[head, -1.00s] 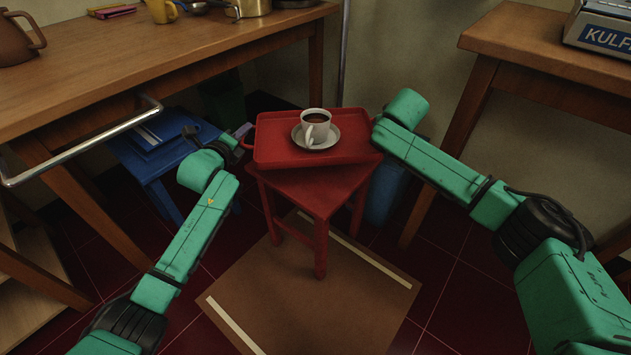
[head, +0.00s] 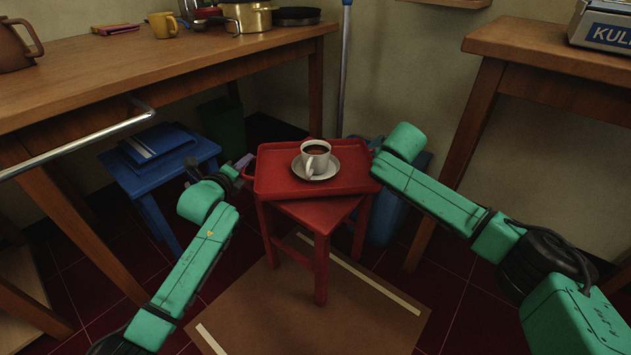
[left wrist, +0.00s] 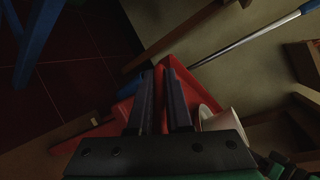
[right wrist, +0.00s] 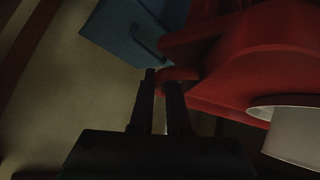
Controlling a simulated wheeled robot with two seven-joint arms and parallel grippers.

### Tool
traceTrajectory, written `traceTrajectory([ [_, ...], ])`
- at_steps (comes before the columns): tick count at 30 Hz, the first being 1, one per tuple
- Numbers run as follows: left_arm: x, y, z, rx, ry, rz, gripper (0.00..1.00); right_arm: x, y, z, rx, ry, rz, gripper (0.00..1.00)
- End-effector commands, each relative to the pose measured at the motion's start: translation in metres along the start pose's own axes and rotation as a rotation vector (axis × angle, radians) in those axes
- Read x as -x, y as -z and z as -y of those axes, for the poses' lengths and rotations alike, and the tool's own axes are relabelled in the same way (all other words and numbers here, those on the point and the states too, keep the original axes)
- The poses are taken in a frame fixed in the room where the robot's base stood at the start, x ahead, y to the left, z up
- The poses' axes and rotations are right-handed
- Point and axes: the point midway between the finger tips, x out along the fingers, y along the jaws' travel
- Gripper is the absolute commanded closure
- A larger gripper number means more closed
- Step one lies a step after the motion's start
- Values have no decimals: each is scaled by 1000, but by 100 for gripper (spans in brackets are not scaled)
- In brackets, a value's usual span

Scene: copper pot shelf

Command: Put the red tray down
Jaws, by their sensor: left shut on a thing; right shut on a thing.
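The red tray (head: 285,186) is level over the red stool (head: 335,212), at the middle of the head view. A white cup of dark coffee (head: 315,158) stands upright on a saucer (head: 322,171) on the tray. I cannot tell whether the tray touches the stool top. My left gripper (head: 247,166) is shut on the tray's left handle; the tray also shows in the left wrist view (left wrist: 125,108). My right gripper (right wrist: 163,76) is shut on the tray's right handle in the right wrist view; in the head view my arm mostly hides it.
A blue stool (head: 190,160) with a blue item on it stands at left. The wooden counter (head: 150,70) with a metal rail (head: 90,143) runs along the left. Another wooden table (head: 560,70) stands at right. A brown mat (head: 300,310) lies under the red stool.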

Motion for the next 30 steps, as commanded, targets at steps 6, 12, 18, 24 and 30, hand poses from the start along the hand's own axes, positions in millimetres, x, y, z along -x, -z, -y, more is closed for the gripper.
traceTrajectory([
  [6,-3,6,-11,-1,-3,1,53,-8,-8,2,-1,-2,0,55],
  [12,-2,6,-10,0,-2,0,53,-8,-8,2,0,0,0,55],
  [18,1,-2,2,0,0,0,53,2,2,0,0,0,-1,55],
  [24,11,-26,41,0,1,1,53,34,34,-10,0,0,-1,55],
  [30,22,-53,83,0,2,1,53,69,69,-21,0,0,0,55],
])
